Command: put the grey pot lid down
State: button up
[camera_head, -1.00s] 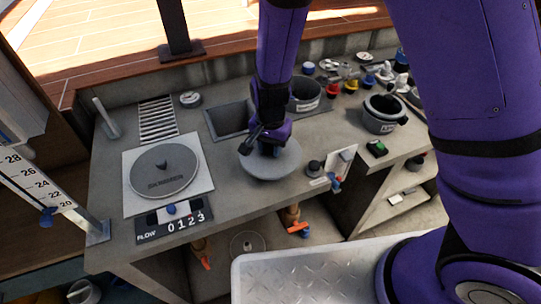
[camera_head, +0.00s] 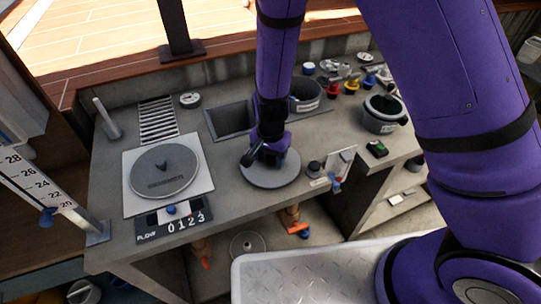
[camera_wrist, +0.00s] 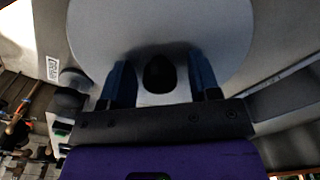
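The grey pot lid (camera_head: 268,177) is a round disc lying flat, seemingly on the counter (camera_head: 228,195) near its front edge, in the head view. In the wrist view the lid (camera_wrist: 215,35) fills the upper middle, with its dark knob (camera_wrist: 159,74) standing up. My gripper (camera_wrist: 161,80) is over the lid with one blue finger on each side of the knob. A gap shows between each finger and the knob, so the gripper is open. In the head view my gripper (camera_head: 268,155) hides the knob and the lid's far part.
A grey pot (camera_head: 383,114) without a lid stands at the right. A sunken basin (camera_head: 230,120) lies behind the lid, with another pot (camera_head: 306,95) beside it. A round skimmer cover (camera_head: 163,172) is at the left. A small black knob (camera_head: 314,168) stands close right of the lid.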

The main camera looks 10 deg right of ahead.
notch_tip(320, 180, up, 12)
jog(key=shift+r, duration=0.15)
dwell(0.5)
jog(key=shift+r, duration=0.1)
jog(key=s+d+r+n+t+y, duration=0.1)
jog(key=s+d+r+n, duration=0.1)
jog(key=d+r, duration=0.6)
jog(key=s+d+r+n+t+y, duration=0.1)
jog(key=s+d+r, duration=0.2)
jog(key=d+r, duration=0.6)
jog(key=s+d+r+n+t+h, duration=0.1)
jog(key=s+d+r, duration=0.2)
jog(key=s+r, duration=0.2)
jog(key=s+d+r+n+t+h, duration=0.1)
jog(key=s+d+r, duration=0.3)
jog(key=s, duration=0.4)
jog(key=shift+s+d+r+n+t, duration=0.3)
jog(key=shift+r+n+t, duration=0.15)
jog(key=shift+t, duration=0.15)
